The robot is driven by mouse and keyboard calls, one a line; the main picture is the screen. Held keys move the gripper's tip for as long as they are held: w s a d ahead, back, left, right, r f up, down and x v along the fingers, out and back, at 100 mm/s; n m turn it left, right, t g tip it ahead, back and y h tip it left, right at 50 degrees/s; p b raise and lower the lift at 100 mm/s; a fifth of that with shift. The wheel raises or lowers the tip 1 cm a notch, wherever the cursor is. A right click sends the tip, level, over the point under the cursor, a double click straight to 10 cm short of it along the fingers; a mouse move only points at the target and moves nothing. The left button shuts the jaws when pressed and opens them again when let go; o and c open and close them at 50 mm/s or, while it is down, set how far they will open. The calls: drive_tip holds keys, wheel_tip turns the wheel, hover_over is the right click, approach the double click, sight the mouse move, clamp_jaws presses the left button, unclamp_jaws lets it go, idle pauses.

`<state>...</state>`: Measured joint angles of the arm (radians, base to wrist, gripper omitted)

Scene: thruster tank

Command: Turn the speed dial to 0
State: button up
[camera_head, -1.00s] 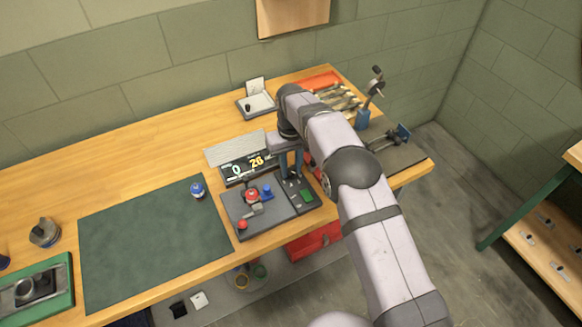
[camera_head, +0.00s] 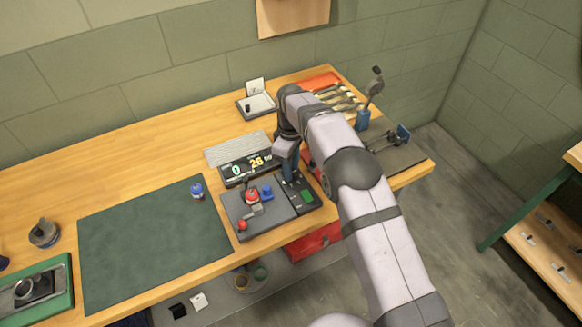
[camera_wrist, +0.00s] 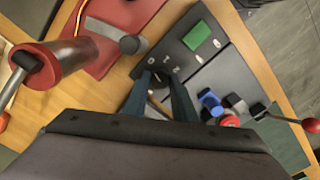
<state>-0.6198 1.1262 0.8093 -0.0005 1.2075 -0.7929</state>
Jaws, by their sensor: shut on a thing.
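My gripper (camera_head: 290,174) points down at the dark control panel (camera_head: 314,203) on the wooden bench. In the wrist view its two blue-grey fingers (camera_wrist: 160,92) are shut on the small dark speed dial (camera_wrist: 158,80), which is mostly hidden between the fingertips. The dial's pointer setting cannot be read. The display (camera_head: 248,167) behind the panel shows 0 on the left and 26 in yellow on the right. A green rectangle (camera_wrist: 197,35) and small pale marks lie on the panel beside the fingers.
A grey box (camera_head: 248,224) with a red knob, a blue part and a red-tipped lever stands left of the panel. A red cylindrical object (camera_wrist: 65,62) is close to the gripper in the wrist view.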

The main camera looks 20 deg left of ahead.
drive_tip(key=shift+a+r, duration=0.1)
idle(0.4)
drive_tip(key=o, duration=1)
drive_tip(key=shift+o, duration=0.2)
drive_tip(key=shift+r+b, duration=1)
drive_tip(key=shift+r, duration=2.65)
